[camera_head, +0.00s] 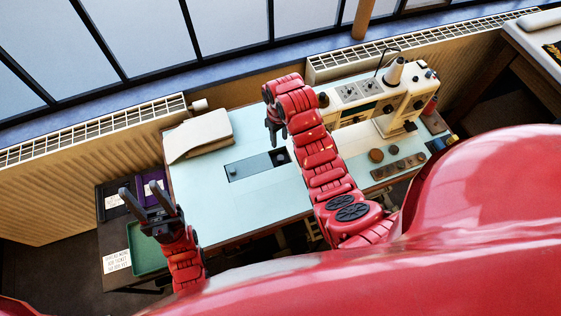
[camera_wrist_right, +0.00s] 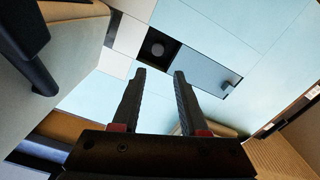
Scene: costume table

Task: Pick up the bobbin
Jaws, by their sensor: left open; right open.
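A small round grey piece, which looks like the bobbin (camera_wrist_right: 157,48), sits in a dark square opening beside a slate-blue plate (camera_wrist_right: 205,72) in the pale blue tabletop. In the head view the opening (camera_head: 282,156) is at the right end of the plate (camera_head: 255,166); the piece is too small to make out clearly there. My right gripper (camera_head: 272,130) is open and empty above the table, near the opening. In the right wrist view its fingertips (camera_wrist_right: 160,73) point toward the piece, apart from it. My left gripper (camera_head: 138,188) is open and empty at the table's left side.
A small knob (camera_wrist_right: 229,86) stands on the plate's other end. A white sewing machine (camera_head: 390,98) stands at the right. A beige block (camera_head: 198,135) lies at the back left. Dark trays, one with a green inside (camera_head: 147,257), sit left.

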